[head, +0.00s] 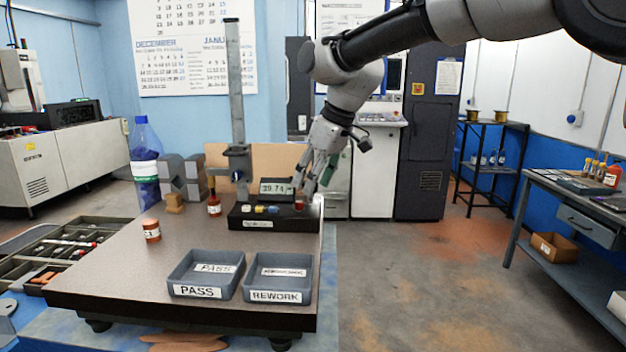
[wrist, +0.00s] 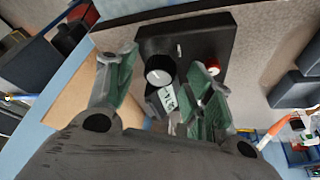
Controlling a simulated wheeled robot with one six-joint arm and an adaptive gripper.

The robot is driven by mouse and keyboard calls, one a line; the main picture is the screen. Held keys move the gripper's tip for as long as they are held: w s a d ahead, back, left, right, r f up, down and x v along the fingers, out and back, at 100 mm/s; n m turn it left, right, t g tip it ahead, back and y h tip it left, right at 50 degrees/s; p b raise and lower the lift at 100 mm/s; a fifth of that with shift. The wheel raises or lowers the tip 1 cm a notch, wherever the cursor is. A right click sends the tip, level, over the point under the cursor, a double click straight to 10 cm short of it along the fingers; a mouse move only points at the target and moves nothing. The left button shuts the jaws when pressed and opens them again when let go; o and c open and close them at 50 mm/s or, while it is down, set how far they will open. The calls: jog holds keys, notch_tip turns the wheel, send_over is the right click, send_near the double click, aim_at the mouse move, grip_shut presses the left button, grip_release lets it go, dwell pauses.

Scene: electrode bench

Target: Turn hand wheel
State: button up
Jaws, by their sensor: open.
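I cannot make out a hand wheel for certain in either view. A measuring stand with a tall grey column (head: 236,90) and a clamp (head: 238,160) rises at the back of the bench. Beside it is a black instrument base (head: 275,219) with coloured buttons, a red knob (head: 299,206) and a digital display (head: 275,187). My gripper (head: 308,184) points down at the right end of this base. In the wrist view my gripper (wrist: 165,85) is open, its green-padded fingers apart. A dark round part with a pale top (wrist: 159,73) shows between them; contact cannot be told.
PASS (head: 197,292) and REWORK (head: 275,296) trays stand at the bench front. A copper-coloured cylinder (head: 152,231) is at the left, another (head: 214,206) near the column. Grey blocks (head: 182,175) and a blue bottle (head: 146,165) stand behind. The floor right of the bench is clear.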

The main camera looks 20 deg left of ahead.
jog(key=shift+a+f, duration=0.1)
jog(key=shift+f, duration=0.15)
jog(key=shift+c, duration=0.2)
jog(key=c, duration=1)
jog(key=shift+o, duration=0.2)
jog(key=shift+s+m+t+h, duration=0.15)
jog(key=shift+m+t, duration=0.3)
jog(key=shift+m, duration=0.75)
jog(key=shift+w+m+t+h, duration=0.1)
jog(key=shift+m+t+h, duration=0.25)
jog(key=shift+m, duration=0.85)
jog(key=o, duration=1)
